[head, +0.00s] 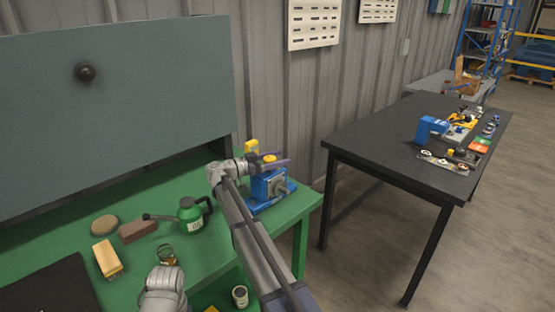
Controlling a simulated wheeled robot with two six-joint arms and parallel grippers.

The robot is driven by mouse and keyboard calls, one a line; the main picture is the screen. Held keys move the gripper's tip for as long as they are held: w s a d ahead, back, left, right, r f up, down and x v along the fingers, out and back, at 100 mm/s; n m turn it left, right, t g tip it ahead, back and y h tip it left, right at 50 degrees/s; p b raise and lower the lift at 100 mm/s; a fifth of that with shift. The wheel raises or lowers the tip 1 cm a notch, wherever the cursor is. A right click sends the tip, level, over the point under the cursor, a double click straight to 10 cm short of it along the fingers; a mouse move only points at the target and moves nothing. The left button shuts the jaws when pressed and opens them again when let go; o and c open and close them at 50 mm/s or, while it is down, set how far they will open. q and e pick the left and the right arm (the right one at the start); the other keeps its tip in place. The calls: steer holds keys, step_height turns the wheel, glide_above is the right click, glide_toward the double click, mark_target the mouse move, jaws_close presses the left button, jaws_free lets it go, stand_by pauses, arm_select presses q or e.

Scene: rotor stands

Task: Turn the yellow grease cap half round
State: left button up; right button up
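The yellow grease cap (269,157) sits on top of a blue housing (268,185) on a blue base, near the right end of the green bench. My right gripper (276,161) lies level at the cap, its two purple-grey fingers apart, one on each side of it. I cannot tell whether the fingers touch the cap. My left arm's pale wrist (163,288) is at the bottom, over the front of the bench; its fingers cannot be made out.
A green oil can (191,216), brown block (138,231), yellow brush-like block (107,258) and round tin (104,225) stand on the green bench (222,242). A yellow object (252,147) is behind the housing. A black table (385,137) with parts stands right, across a gap.

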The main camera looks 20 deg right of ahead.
steer(key=shift+o, duration=0.9)
steer(key=a, duration=0.8)
steer(key=shift+s, duration=0.15)
